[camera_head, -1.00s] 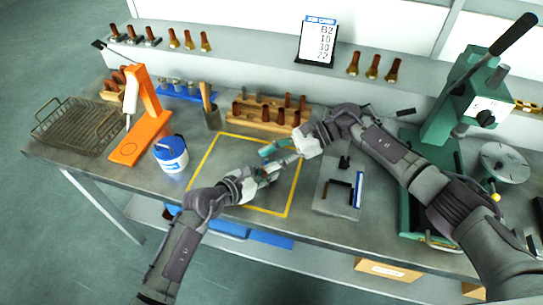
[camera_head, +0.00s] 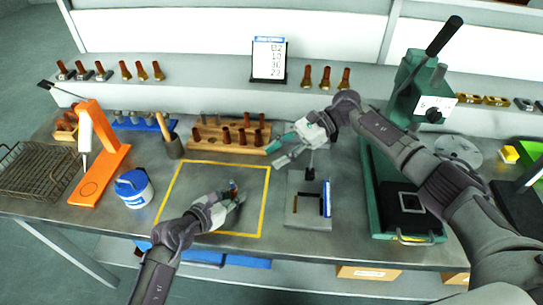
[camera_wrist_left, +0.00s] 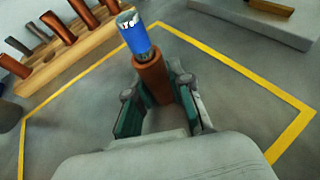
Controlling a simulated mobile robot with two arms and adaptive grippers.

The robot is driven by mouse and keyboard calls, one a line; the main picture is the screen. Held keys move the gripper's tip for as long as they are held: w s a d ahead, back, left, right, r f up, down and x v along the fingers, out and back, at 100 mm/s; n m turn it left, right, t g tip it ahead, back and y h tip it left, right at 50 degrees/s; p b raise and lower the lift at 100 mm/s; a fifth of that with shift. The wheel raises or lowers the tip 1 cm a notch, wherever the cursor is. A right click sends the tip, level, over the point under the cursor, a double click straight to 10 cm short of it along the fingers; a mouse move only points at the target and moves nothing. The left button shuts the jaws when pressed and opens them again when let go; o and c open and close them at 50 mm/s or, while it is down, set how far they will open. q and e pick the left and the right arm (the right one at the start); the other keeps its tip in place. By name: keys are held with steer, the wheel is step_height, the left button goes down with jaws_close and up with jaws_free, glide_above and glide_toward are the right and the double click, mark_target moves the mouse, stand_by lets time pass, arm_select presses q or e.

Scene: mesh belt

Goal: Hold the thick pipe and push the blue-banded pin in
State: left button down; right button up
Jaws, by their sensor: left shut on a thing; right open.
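My left gripper (camera_head: 236,194) is shut on the thick copper-brown pipe (camera_wrist_left: 154,78) above the yellow-outlined area of the bench. The blue-banded pin (camera_wrist_left: 136,36) stands at the pipe's far end in the left wrist view, in line with it, its blue band and pale tip showing outside. How deep it sits cannot be told. In the head view the pipe and pin are small and mostly hidden by the gripper. My right gripper (camera_head: 277,154) is open and empty, apart from the left one, up and to the right near the wooden rack.
The wooden rack (camera_head: 206,143) with several brown pipes stands behind the yellow outline (camera_head: 265,205). A grey fixture plate (camera_head: 300,216) lies to the right, before a green press (camera_head: 378,190). A blue-white tub (camera_head: 137,198) and an orange stand (camera_head: 108,165) are on the left.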

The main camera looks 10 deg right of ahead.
arm_select(q)
steer(key=c, duration=1)
jaws_free()
steer(key=shift+o, duration=0.2)
steer(key=shift+s, duration=0.1)
